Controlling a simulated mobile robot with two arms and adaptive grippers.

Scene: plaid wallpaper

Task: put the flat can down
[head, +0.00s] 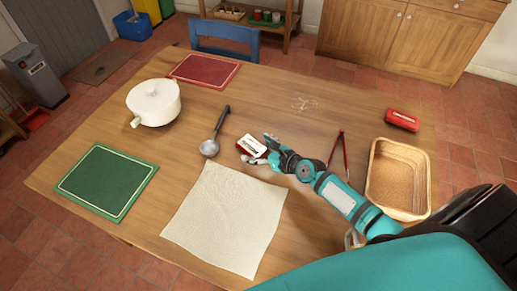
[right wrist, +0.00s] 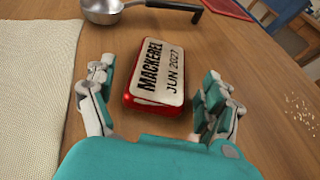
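The flat can (head: 251,144) is a red tin with a white top, and it lies on the wooden table between the ladle and my right gripper. In the right wrist view the can (right wrist: 158,70) reads "MACKEREL JUN 2027" and seems to rest flat on the wood. My right gripper (head: 259,149) is open, with one finger on each side of the can. In the right wrist view the gripper (right wrist: 158,82) shows small gaps between its fingers and the can. My left gripper is not in view.
A ladle (head: 210,146), a cream cloth (head: 226,218), a white pot (head: 154,103), a green mat (head: 106,182) and a red mat (head: 204,70) lie around. Right of my arm are red tongs (head: 341,150), a wicker basket (head: 376,171) and another red tin (head: 402,120).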

